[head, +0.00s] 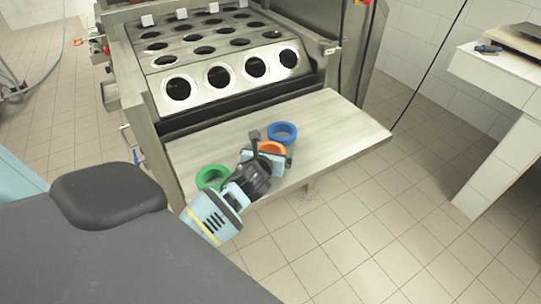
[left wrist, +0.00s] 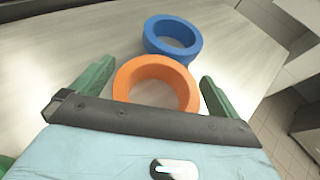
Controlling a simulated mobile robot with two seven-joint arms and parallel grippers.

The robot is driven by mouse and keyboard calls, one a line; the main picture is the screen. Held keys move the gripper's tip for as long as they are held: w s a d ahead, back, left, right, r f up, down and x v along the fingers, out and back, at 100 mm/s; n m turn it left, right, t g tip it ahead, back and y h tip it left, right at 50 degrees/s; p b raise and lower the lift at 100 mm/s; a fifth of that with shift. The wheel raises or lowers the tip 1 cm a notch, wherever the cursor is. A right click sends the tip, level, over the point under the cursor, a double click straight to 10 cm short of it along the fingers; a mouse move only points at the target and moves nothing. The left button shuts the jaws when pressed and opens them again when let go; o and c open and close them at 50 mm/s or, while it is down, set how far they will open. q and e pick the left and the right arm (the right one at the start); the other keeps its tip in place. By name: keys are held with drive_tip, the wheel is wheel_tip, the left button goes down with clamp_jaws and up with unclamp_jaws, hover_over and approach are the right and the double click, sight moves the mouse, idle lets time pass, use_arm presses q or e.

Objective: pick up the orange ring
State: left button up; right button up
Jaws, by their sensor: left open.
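The orange ring (head: 271,147) lies on the wooden shelf in the head view, partly hidden by my left gripper. My left gripper (head: 266,147) is open and low over the shelf at the ring. In the left wrist view the orange ring (left wrist: 156,82) sits between the two green fingers of the left gripper (left wrist: 153,86), with a finger on each side. I cannot tell whether the fingers touch it. The right gripper is not in view.
A blue ring (head: 283,132) lies just beyond the orange one, very close to it. A green ring (head: 212,177) lies to the left near the shelf's front edge. The shelf (head: 340,125) is clear to the right. A metal machine with several round holes (head: 220,76) stands behind.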

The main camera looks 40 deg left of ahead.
use_arm(q)
drive_tip(key=shift+w, duration=0.1)
drive_tip(key=c, duration=0.9)
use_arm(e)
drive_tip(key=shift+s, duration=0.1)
use_arm(q)
drive_tip(key=shift+c, duration=0.2)
wheel_tip(320, 180, up, 10)
drive_tip(key=p, duration=0.2)
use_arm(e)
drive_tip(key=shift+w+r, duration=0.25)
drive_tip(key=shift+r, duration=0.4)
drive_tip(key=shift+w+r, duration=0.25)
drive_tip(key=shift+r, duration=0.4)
